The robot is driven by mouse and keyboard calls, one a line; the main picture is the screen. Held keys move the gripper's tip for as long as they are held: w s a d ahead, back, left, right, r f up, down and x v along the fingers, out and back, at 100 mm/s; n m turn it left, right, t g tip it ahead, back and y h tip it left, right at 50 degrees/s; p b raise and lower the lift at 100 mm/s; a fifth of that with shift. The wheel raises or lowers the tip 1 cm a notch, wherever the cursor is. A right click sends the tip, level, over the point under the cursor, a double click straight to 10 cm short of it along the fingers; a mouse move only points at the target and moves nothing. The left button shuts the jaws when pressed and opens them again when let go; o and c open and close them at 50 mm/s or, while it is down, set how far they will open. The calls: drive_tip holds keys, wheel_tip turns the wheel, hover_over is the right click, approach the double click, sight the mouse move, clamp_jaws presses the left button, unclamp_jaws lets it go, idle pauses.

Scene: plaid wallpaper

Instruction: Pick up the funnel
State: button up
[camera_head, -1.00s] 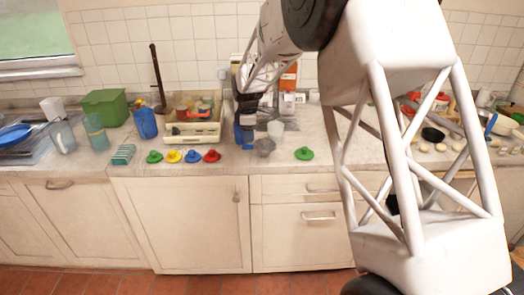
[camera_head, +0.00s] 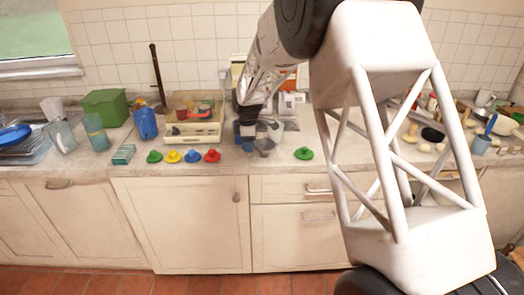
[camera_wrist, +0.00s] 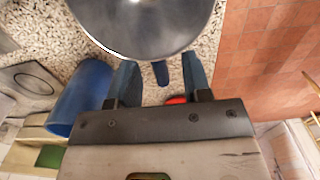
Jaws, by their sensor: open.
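A grey, shiny round piece (camera_wrist: 145,22) with a bright rim fills the top of the wrist view. In the head view my gripper (camera_head: 248,130) is low over the counter and hard to separate from the blue things there.
A blue cup (camera_wrist: 82,97) lies close beside my gripper. Small coloured pieces, including a red one (camera_head: 212,156) and a green one (camera_head: 304,153), line the counter's front. A cream tray (camera_head: 193,133) stands to the left. Clear counter shows around the green piece.

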drive_tip(key=shift+f, duration=1.6)
drive_tip(key=shift+c, duration=0.3)
clamp_jaws()
